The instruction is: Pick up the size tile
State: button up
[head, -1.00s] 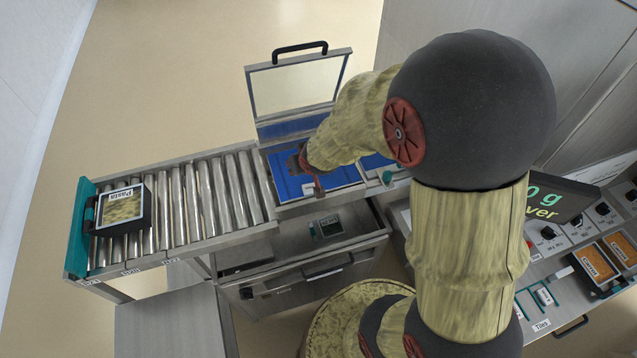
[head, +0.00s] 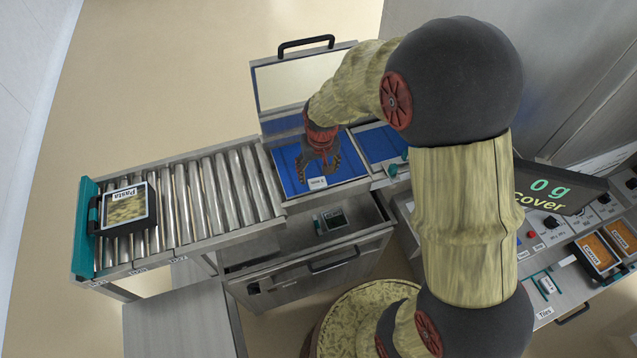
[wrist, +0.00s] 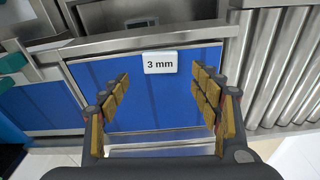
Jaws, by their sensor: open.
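A small white tile marked "3 mm" (wrist: 160,62) lies at the edge of the blue panel (wrist: 110,92) of the sealer in the wrist view. It also shows at the front edge of the blue panel in the head view (head: 317,183). My gripper (wrist: 161,84) is open and empty, with its two padded fingers spread on either side of the tile's line and a visible gap between them and the tile. In the head view my gripper (head: 318,168) points down over the blue panel, just behind the tile. I cannot tell its exact height above the panel.
The sealer's lid (head: 300,88) stands raised behind the panel. A roller conveyor (head: 205,200) with a pasta pack (head: 127,206) lies to the left. An open drawer (head: 325,265) is in front below. A "0 g" display (head: 548,190) stands at right.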

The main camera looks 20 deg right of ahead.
aim_at(317, 182)
notch_tip(317, 182, down, 5)
jog(key=shift+w+f+b, duration=0.1)
jog(key=shift+w+b, duration=0.05)
jog(key=shift+b, duration=0.15)
jog(key=c, duration=1)
